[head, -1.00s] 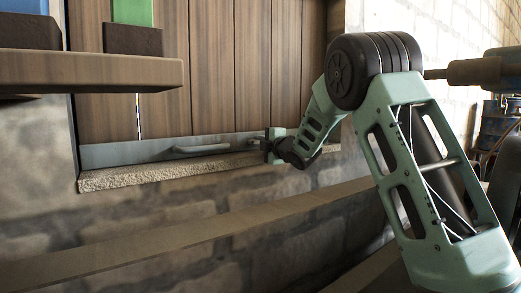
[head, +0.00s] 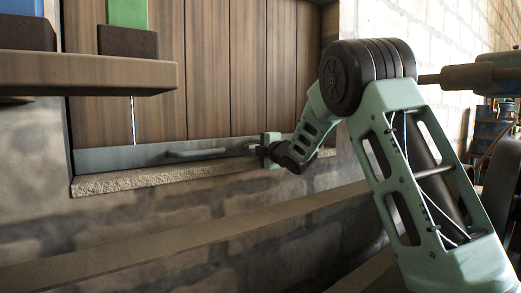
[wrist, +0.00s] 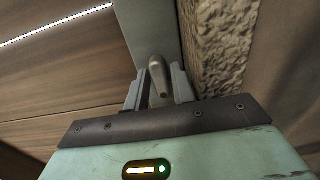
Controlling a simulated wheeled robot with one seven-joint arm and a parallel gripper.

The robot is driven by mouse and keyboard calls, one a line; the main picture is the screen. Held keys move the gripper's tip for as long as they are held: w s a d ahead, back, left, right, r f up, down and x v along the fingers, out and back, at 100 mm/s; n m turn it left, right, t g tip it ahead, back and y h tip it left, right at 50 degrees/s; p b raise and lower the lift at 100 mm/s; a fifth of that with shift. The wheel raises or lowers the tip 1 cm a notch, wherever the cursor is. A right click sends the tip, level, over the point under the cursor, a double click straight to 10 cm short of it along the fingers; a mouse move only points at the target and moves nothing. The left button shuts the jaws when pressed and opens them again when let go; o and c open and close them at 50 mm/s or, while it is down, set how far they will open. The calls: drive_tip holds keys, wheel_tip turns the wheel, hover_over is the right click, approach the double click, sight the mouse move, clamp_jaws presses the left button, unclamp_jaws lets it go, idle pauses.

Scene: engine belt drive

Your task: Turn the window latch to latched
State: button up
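The window latch is a grey metal handle (head: 195,153). It lies nearly level along the grey metal rail (head: 110,158) at the bottom of the wooden shutters. My gripper (head: 255,148) is at the right end of the rail, at about handle height. In the wrist view the rounded grey handle (wrist: 157,76) shows between and just beyond the two fingertips of my gripper (wrist: 159,85). The fingers stand apart, one on each side of it, with what looks like a narrow gap. Whether either finger touches it is hard to tell.
A rough stone sill (head: 130,182) runs just below the rail, and close beside my right finger in the wrist view (wrist: 218,45). A wooden shelf (head: 90,72) with dark blocks juts out at upper left. A long ledge (head: 150,238) crosses in front of the wall.

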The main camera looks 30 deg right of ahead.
drive_tip(key=s+p, duration=0.2)
drive_tip(key=s, duration=1.5)
drive_tip(key=shift+s+d, duration=0.2)
drive_tip(key=shift+d, duration=0.1)
